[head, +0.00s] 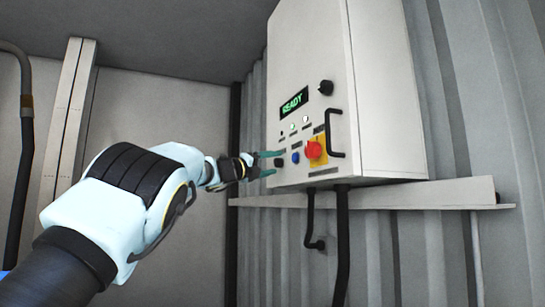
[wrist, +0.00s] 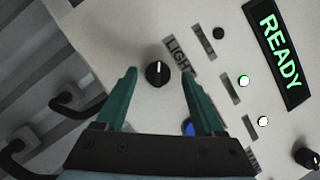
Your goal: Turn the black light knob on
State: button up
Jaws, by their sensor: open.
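The black light knob (wrist: 158,73) sits on the panel face in the wrist view, beside a label of which "LIGH" can be read. A white line marks the knob and points up in that view. In the head view the knob (head: 279,163) is small, at the panel's lower left. My gripper (wrist: 158,84) is open, with one green finger on each side of the knob and apart from it. In the head view my gripper (head: 270,163) is close to the panel face at the knob. I cannot tell how deep the fingertips reach.
The grey control box (head: 380,120) hangs on a corrugated wall. It carries a READY display (head: 294,103), a red knob on yellow (head: 314,150), a blue button (head: 295,158), another black knob (head: 326,87) and a black handle (head: 335,135). Cables hang below, by a ledge (head: 400,194).

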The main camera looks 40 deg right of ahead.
jog(key=shift+d, duration=0.2)
jog(key=shift+r, duration=0.1)
grip_shut()
dwell(0.5)
